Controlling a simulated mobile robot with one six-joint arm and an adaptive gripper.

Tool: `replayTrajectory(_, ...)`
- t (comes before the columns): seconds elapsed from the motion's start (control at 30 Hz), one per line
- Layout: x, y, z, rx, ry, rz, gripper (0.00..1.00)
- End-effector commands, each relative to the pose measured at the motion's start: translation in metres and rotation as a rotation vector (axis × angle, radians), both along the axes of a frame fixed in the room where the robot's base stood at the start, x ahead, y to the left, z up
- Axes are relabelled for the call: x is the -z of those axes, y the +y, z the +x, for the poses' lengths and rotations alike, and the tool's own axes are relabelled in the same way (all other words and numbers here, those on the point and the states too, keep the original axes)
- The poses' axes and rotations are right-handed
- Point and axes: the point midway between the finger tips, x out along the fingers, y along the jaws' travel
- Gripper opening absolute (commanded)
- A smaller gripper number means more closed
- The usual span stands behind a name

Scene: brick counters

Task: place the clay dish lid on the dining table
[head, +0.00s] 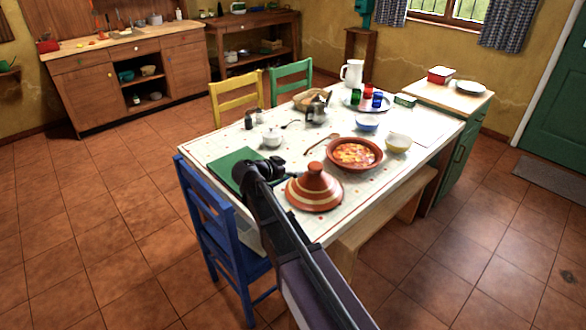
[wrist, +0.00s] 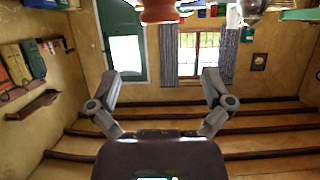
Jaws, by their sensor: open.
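The clay dish lid (head: 314,190), a terracotta cone with pale bands and a knob, rests upright on the near part of the dining table (head: 225,142). It stands in front of the clay dish (head: 343,163), which is uncovered and full of red stew. My gripper (head: 262,168) is above the table just left of the lid, apart from it. In the wrist view, which is upside down, my gripper (wrist: 162,84) has its fingers spread with nothing between them. A terracotta part (wrist: 160,11), seemingly the lid's knob, shows at the top edge there, beyond the fingers.
A green board or book (head: 229,166) lies left of my gripper. A blue chair (head: 212,215) and a bench (head: 380,218) flank the table.

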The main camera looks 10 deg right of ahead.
Motion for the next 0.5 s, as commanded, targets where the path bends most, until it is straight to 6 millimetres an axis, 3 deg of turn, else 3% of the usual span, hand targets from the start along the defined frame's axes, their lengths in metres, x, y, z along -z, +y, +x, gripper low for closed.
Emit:
replayTrajectory(0.27,0.009,-0.012,-0.011,0.001,0.068,0.014,1.0)
replayTrajectory(0.5,0.04,-0.05,-0.052,-0.027,0.327,0.08,1.0)
